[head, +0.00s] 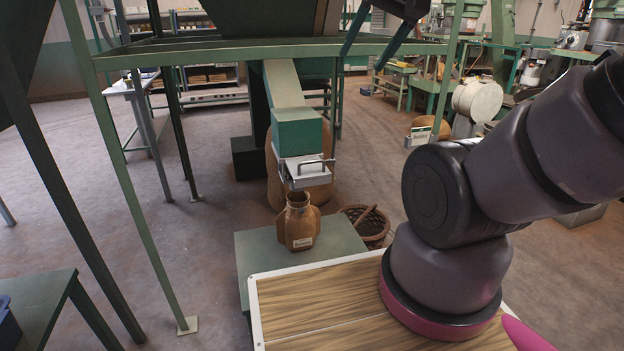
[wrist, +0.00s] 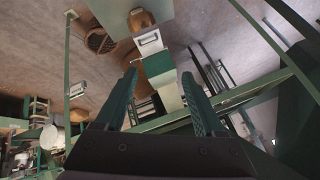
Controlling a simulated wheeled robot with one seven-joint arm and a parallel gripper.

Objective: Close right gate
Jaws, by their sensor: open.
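A metal slide gate with a bar handle (head: 312,166) sits under a green chute box (head: 298,131) at the bottom of a sloping chute. Its plate sticks out in front of the box; I cannot tell how far the opening is covered. The gate also shows in the wrist view (wrist: 150,42), beyond the fingertips. Only this one gate is clearly visible. My gripper (head: 362,60) is raised at the top of the head view, above and right of the gate. In the wrist view my gripper (wrist: 158,75) is open, with nothing between its two green fingers and no contact with the gate.
A brown labelled jar (head: 299,224) stands on a green table (head: 252,246) below the gate. A wicker basket (head: 374,231) stands on the floor behind it. A green frame beam (head: 240,51) crosses near my gripper, with a post (head: 145,190) at left.

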